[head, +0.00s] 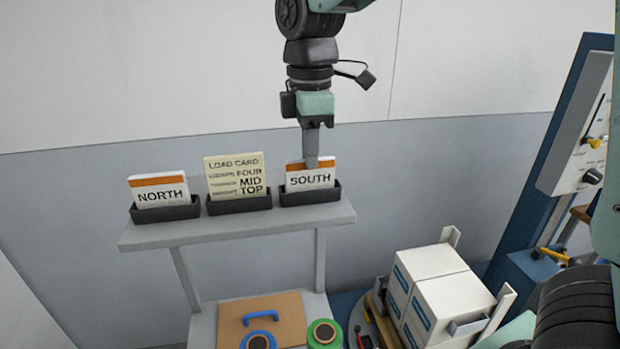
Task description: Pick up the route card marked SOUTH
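The SOUTH route card (322,181) is white with an orange band and stands in a dark holder (325,195) at the right end of a grey shelf. My gripper (311,163) points down at the top edge of this card, its fingers overlapping the orange band in the head view. From this side I see the fingers edge-on, so I cannot tell whether they are open or shut on the card. The card still sits in its holder.
A NORTH card (160,197) and a cream load card (222,186) stand in holders to the left on the shelf (250,226). White boxes (455,305) stand at lower right. A wall is behind.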

